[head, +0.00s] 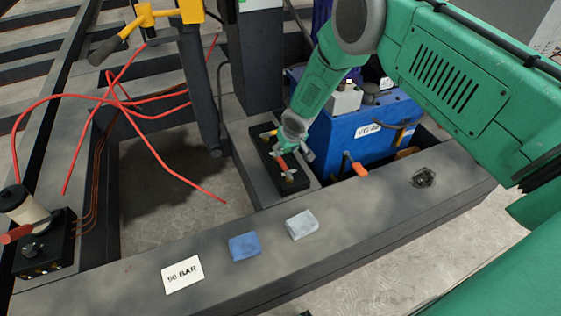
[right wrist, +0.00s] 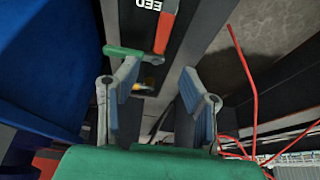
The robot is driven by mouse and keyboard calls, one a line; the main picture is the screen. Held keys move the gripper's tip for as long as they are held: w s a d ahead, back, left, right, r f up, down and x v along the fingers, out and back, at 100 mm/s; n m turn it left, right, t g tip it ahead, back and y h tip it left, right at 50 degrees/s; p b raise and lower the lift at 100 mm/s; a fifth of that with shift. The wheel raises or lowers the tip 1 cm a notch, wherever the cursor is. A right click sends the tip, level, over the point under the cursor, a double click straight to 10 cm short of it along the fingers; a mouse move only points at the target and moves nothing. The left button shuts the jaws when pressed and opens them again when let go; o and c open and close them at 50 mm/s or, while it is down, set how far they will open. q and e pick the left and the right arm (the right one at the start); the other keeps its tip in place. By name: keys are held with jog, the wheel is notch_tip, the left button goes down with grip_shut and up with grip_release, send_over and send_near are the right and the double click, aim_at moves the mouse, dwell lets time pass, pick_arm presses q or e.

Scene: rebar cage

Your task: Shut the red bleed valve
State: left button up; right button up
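The red bleed valve lever (head: 281,164) sits on a black plate (head: 266,158) beside the blue machine in the head view. In the right wrist view, the red lever (right wrist: 166,28) lies at the top centre, beside white letters reading "EED". A short green bar (right wrist: 125,52) shows by its lower end, close to the left finger; I cannot tell what it belongs to. My right gripper (head: 292,140) is over the plate, close to the lever. In the wrist view its fingers (right wrist: 160,80) are apart, with no object clearly held between them. My left gripper is not in view.
A blue machine (head: 345,140) stands right of the plate, with an orange-ended handle (head: 358,169) nearby. A blue block (head: 244,246), a pale block (head: 302,225) and a "90 BAR" card (head: 183,274) lie on the front beam. Red hoses (head: 150,110) cross the left side.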

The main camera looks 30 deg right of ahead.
aim_at(281, 161)
jog(key=b+x, duration=0.3)
jog(key=x, duration=0.5)
jog(key=shift+w+f+b, duration=0.15)
jog(key=shift+f+b, duration=0.15)
jog(key=shift+b, duration=0.05)
grip_shut()
